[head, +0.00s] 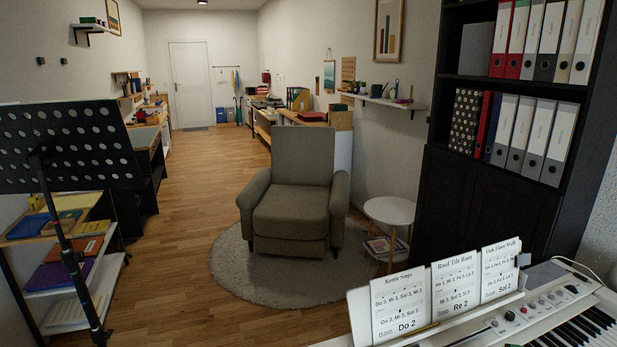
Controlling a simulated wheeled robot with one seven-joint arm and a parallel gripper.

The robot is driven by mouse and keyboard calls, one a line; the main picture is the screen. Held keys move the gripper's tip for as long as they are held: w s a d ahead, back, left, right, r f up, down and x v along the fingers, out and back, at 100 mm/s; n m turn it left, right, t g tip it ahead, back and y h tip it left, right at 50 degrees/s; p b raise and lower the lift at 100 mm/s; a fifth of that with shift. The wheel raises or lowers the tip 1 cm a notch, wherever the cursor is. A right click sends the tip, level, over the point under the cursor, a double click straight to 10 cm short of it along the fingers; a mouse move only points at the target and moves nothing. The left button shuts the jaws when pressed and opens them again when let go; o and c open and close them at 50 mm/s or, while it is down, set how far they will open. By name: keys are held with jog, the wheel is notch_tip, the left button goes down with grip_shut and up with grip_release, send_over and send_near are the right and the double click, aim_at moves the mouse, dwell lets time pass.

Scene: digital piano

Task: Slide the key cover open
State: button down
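The digital piano (556,297) is white and stands at the bottom right, cut off by the frame's edges. Its control panel has several knobs and buttons. Part of the black and white keys (590,332) shows in the bottom right corner. I cannot make out the key cover or tell how far it is open. Three music sheets (456,288) stand on the piano's music rest, with the titles "Kettle Steps", "Roof Tile Rain" and "Oak Floor Walk". My gripper is not in view.
A black perforated music stand (68,145) is near on the left. A green-grey armchair (292,210) sits on a round rug (285,288). A white side table (391,210) and a black bookcase (470,195) with binders are behind the piano. The wooden floor (185,215) is clear left of the armchair.

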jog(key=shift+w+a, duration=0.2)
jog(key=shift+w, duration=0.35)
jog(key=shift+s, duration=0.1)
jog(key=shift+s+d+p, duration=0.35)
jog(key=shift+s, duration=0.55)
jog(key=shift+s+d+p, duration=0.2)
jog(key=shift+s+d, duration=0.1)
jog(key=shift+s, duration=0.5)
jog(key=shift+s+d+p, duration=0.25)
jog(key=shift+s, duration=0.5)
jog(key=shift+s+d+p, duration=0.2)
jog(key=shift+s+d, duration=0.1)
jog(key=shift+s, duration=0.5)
